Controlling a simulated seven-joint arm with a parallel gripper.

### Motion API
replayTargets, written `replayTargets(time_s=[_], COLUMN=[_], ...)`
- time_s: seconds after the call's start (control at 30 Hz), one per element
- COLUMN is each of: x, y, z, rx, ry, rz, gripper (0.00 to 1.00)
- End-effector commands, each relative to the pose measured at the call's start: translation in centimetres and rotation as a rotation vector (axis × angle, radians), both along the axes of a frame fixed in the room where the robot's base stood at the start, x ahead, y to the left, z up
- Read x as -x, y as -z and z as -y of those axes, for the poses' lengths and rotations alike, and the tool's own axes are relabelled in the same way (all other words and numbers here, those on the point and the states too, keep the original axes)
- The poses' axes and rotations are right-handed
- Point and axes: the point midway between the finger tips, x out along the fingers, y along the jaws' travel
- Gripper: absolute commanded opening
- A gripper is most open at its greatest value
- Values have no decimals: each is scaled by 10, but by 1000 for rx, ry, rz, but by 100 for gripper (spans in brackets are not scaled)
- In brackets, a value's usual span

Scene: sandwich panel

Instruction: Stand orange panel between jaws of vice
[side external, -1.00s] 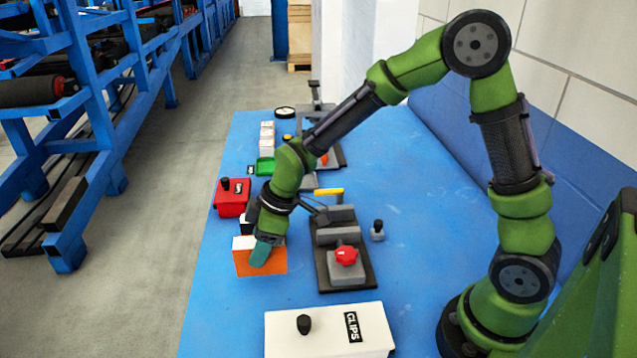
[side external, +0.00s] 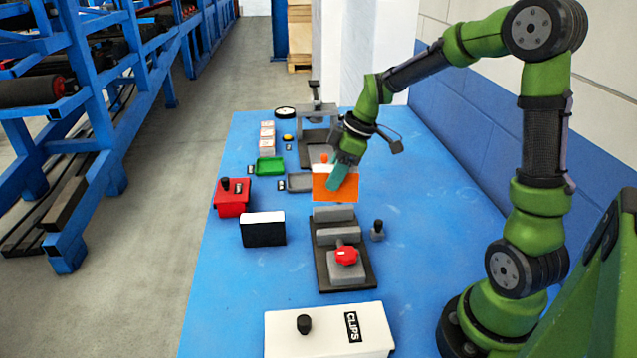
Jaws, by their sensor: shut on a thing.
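The orange panel (side external: 322,187) is upright, with a white strip along its top edge. My gripper (side external: 340,176) is shut on it and covers part of its right side. The panel is in the air near the far end of the vice (side external: 345,277). The vice lies on the blue table with two grey jaws (side external: 334,215) and a red knob (side external: 346,255) toward the near end. The gap between the jaws looks empty. How high the panel hangs over the jaws is hard to tell.
A black and white block (side external: 263,229) stands left of the vice, with a red box (side external: 232,197) behind it. A white CLIPS box (side external: 328,331) is in front. A green tray (side external: 270,166) and a grey fixture (side external: 312,150) are farther back. A small black-knobbed piece (side external: 377,230) stands right of the vice.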

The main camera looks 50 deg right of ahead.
Motion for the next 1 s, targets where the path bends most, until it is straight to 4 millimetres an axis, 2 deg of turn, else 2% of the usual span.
replayTargets(time_s=[0.07,0.2,0.37,0.8,1.0], x=[5,8,9,9,9], y=[0,0,4,39,49], z=[4,-3,-4,-4,-4], rx=[-3,-3,2,3,3], ry=[-42,-134,-173,-173,-173], rz=[4,13,20,19,19], gripper=[15,15,15,15,15])
